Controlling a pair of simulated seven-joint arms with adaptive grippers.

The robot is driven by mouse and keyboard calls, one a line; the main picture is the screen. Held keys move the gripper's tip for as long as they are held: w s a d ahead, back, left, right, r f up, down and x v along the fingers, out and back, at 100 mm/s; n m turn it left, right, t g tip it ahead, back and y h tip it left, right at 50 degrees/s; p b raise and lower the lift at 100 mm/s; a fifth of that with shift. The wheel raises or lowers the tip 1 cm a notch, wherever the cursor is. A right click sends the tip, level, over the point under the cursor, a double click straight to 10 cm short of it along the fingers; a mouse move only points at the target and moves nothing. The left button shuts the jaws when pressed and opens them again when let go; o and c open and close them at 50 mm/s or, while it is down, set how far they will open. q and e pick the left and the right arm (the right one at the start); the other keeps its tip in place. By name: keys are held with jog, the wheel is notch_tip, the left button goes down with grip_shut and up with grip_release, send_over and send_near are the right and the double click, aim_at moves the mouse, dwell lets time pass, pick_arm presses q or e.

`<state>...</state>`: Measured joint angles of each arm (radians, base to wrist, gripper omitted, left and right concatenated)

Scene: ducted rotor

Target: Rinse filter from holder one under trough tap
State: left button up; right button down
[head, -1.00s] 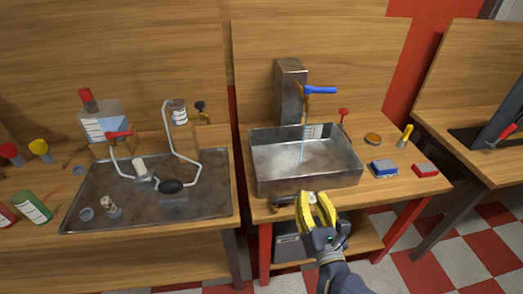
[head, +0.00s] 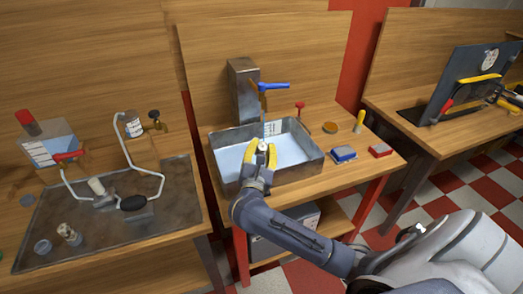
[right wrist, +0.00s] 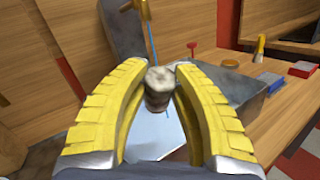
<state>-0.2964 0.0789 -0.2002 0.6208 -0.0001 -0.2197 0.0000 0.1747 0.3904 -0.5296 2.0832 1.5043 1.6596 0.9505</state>
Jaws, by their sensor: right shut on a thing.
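My right gripper (head: 262,152) is over the metal trough (head: 308,160), its yellow fingers shut on a grey-brown cylindrical filter. The filter (right wrist: 159,88) shows upright between the fingertips in the right wrist view; in the head view the fingers mostly hide it. The tap with a blue lever (head: 273,86) stands at the trough's back. A thin blue stream (right wrist: 152,42) comes down just beyond the filter in the wrist view; I cannot tell whether it touches it. On the left tray are a small grey ring holder (head: 42,246) and another holding a mottled cylinder (head: 68,233). My left gripper is out of view.
A bent pipe rig (head: 130,160) with a red lever is on the left tray (head: 185,222).

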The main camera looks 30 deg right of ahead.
jog(key=w+d+f, duration=0.2)
jog(key=w+d, duration=0.4)
jog(key=w, duration=0.5)
jog(key=shift+d+f, duration=0.3)
jog(key=shift+d, duration=0.05)
dwell(0.4)
jog(key=shift+w, duration=0.1)
jog(key=shift+d, duration=0.15)
dwell(0.6)
jog(key=shift+s+d, duration=0.3)
jog(key=shift+d, duration=0.1)
jog(key=shift+w+a, duration=0.1)
jog(key=shift+a, duration=0.1)
jog(key=shift+w+a, duration=0.15)
jog(key=shift+a, duration=0.15)
jog(key=shift+d, duration=0.15)
dwell(0.4)
